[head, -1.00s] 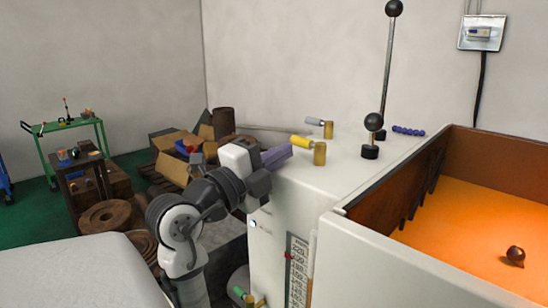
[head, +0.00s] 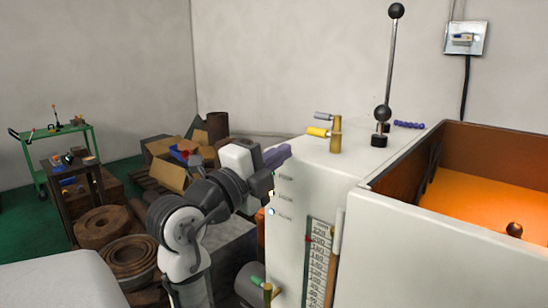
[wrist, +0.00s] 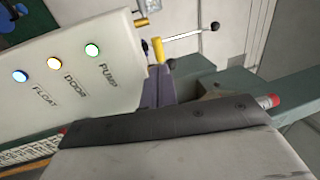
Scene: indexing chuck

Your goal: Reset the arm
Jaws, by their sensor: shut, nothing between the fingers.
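My gripper (head: 274,156) shows in the head view at the end of my bent arm, with its purple fingers beside the upper left edge of the white machine cabinet (head: 340,160). The fingers are shut and hold nothing. In the wrist view the purple fingers (wrist: 157,90) point away past the dark hand, beside the white panel (wrist: 60,85). This panel carries lit buttons labelled FLOAT, DOOR and PUMP. In the head view I cannot tell whether the fingers touch the cabinet or only overlap it.
A yellow-handled lever (head: 318,132) and a tall black-knobbed lever (head: 392,60) stand on the cabinet top. An orange-lit bin (head: 470,205) is at the right. Boxes and brown rings (head: 130,255) crowd the floor behind my arm. A green cart (head: 40,155) stands far left.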

